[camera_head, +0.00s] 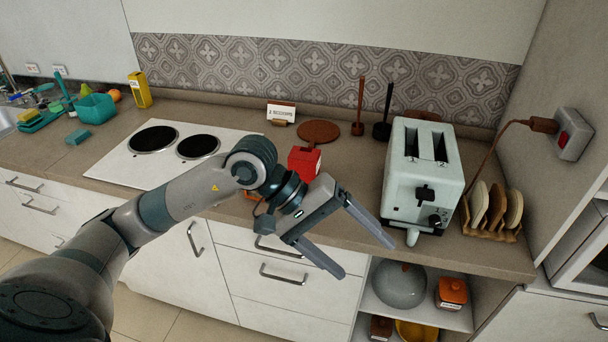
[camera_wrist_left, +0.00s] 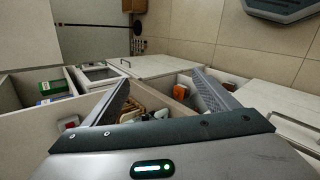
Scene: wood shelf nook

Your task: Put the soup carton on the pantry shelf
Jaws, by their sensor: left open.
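A red carton-like box (camera_head: 305,162), which may be the soup carton, stands on the counter, partly hidden behind my left wrist. Its label cannot be read. My left gripper (camera_head: 366,260) is open and empty, in front of the counter edge and left of the open shelf under the toaster. That open shelf (camera_head: 436,318) holds a grey round pot (camera_head: 399,284) and an orange jar (camera_head: 452,293). I cannot tell if it is the pantry shelf. In the left wrist view the open fingers (camera_wrist_left: 160,78) have nothing between them. My right gripper is not in view.
A pale toaster (camera_head: 422,175) stands near the counter's front edge, with a rack of plates (camera_head: 491,210) to its right. A yellow bowl (camera_head: 416,330) is on the lower level. A yellow carton (camera_head: 139,90) stands at the back left, beyond the cooktop (camera_head: 112,166).

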